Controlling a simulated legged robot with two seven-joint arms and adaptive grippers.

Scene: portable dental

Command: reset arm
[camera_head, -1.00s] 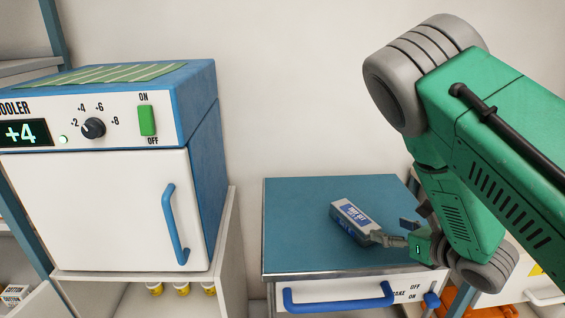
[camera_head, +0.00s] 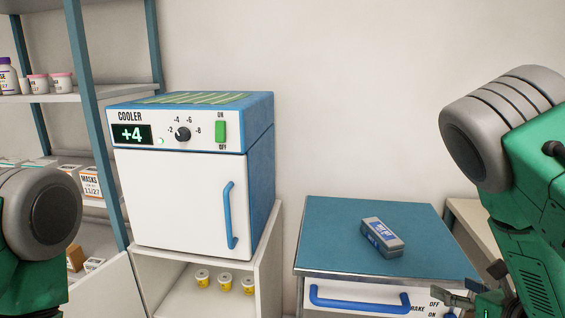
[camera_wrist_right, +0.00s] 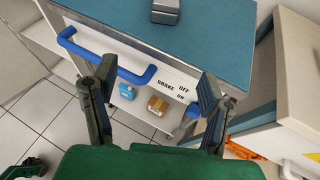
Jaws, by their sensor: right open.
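My right gripper (camera_head: 468,298) is at the lower right of the head view, low at the front right corner of the blue-topped cart (camera_head: 330,232). In the right wrist view its two fingers (camera_wrist_right: 155,95) are spread apart with nothing between them. A grey box with a blue and white label (camera_head: 382,237) lies on the cart top, apart from the gripper. Part of the box (camera_wrist_right: 166,10) shows at the top of the wrist view. My left arm shows at the left edge of the head view, but its gripper is out of frame.
The cart has a blue handle (camera_head: 358,300) at its front. A closed white cooler (camera_head: 180,195) reading +4 stands left of it, above several yellow-labelled jars. Shelves (camera_head: 70,97) hold supplies at far left. Beige furniture (camera_wrist_right: 305,70) stands right of the cart.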

